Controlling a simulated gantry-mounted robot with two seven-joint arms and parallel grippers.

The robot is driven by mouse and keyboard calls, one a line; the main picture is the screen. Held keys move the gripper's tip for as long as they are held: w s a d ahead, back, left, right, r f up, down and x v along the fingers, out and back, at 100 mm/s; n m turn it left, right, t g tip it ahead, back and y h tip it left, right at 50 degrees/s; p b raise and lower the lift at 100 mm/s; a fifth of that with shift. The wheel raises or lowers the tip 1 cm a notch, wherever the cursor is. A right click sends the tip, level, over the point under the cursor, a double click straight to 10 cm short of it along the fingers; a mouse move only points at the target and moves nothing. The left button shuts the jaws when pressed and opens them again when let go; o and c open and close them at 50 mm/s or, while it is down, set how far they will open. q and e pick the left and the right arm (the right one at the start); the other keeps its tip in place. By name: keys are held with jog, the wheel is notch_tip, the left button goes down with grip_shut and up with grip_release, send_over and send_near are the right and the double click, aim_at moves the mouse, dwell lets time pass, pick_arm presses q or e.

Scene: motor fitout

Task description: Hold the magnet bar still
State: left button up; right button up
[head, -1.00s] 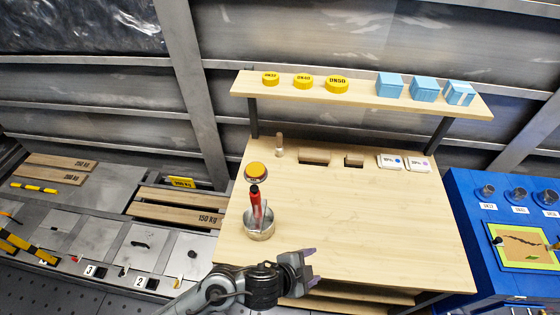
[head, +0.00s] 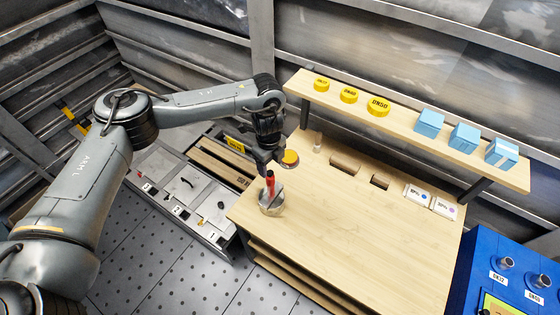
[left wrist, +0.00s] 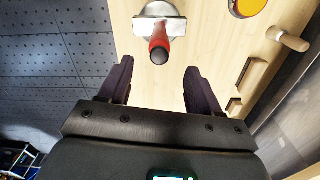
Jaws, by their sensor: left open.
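A red stick with a black top (head: 270,184) stands in a round metal cup (head: 272,209) on the left part of the wooden table. I cannot tell for certain whether it is the magnet bar. In the left wrist view the red stick (left wrist: 159,42) rises from a flat silver piece (left wrist: 148,24) over the cup. My left gripper (head: 268,166) is above the cup, close to the stick's top. Its dark fingers (left wrist: 157,78) are apart, with the black tip just beyond the gap between them. My right gripper is out of view.
A yellow button (head: 290,157) is behind the cup. A small wooden peg (head: 317,142) stands near it. The shelf (head: 400,118) above holds yellow caps and blue boxes (head: 464,138). White cards (head: 417,194) lie at right. The table's middle (head: 350,215) is clear.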

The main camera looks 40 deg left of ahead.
aim_at(270, 180)
pick_arm(q)
jog(key=shift+s+a+f, duration=0.1)
jog(key=shift+a+f, duration=0.15)
jog(key=shift+f, duration=0.1)
jog(key=shift+f+p, duration=0.35)
jog(key=shift+f, duration=4.45)
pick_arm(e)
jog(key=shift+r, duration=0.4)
pick_arm(q)
grip_shut()
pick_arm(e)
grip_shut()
